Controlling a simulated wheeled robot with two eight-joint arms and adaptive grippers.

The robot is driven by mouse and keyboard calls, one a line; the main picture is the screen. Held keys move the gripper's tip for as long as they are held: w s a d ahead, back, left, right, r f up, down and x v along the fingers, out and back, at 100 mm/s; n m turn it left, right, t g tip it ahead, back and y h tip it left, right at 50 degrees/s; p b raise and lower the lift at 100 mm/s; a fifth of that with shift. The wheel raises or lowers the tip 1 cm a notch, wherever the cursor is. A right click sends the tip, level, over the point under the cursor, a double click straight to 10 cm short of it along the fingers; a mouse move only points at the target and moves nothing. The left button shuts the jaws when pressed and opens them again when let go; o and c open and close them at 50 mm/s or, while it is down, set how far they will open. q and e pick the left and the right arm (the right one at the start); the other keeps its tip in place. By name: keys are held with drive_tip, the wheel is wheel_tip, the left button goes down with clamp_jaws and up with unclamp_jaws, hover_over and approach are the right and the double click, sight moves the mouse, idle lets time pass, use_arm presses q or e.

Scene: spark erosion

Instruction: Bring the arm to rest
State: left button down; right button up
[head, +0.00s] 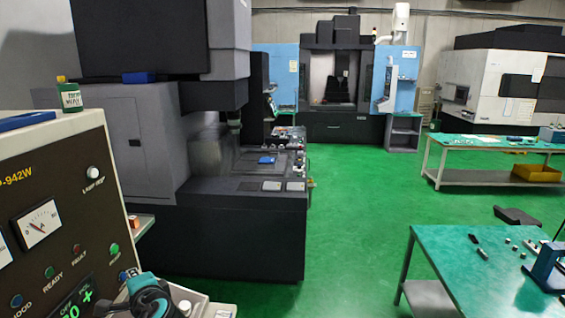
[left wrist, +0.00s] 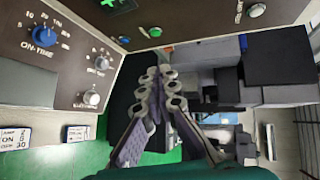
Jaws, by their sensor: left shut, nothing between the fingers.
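My left gripper (head: 152,297) shows at the bottom left of the head view, in front of the control panel and partly cut off by the frame's lower edge. In the left wrist view, the fingers of the left gripper (left wrist: 160,76) meet at their tips. It is shut and empty, and its tips look apart from everything around. The control panel (head: 75,180) carries a meter, lamps and buttons. In the left wrist view the panel (left wrist: 75,50) shows knobs, including one marked ON-TIME. My right gripper is in neither view.
A large dark machine (head: 240,230) stands beyond the panel. A green-topped table (head: 455,275) with small parts is at the lower right, and another table (head: 480,150) with a yellow bin (head: 536,173) is behind it. The green floor (head: 355,220) between is mostly free.

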use_arm(q)
drive_tip(key=s+d+f+n+g+h+b, duration=0.1)
drive_tip(key=s+d+f+n+h+b, duration=0.2)
drive_tip(key=f, duration=0.9)
drive_tip(key=s+d+f+n+g+h+b, duration=0.1)
drive_tip(key=s+d+f+n+h+b, duration=0.2)
drive_tip(key=s+d+f+b, duration=0.5)
drive_tip(key=s+d+f+n+g+h+b, duration=0.1)
drive_tip(key=s+d+f+n+h+b, duration=0.2)
drive_tip(key=f, duration=1.3)
drive_tip(key=s+d+n+b, duration=0.1)
drive_tip(key=s+d+b, duration=0.2)
drive_tip(key=s+b, duration=0.1)
drive_tip(key=shift+d+g+h, duration=0.25)
drive_tip(key=shift+g+h, duration=0.15)
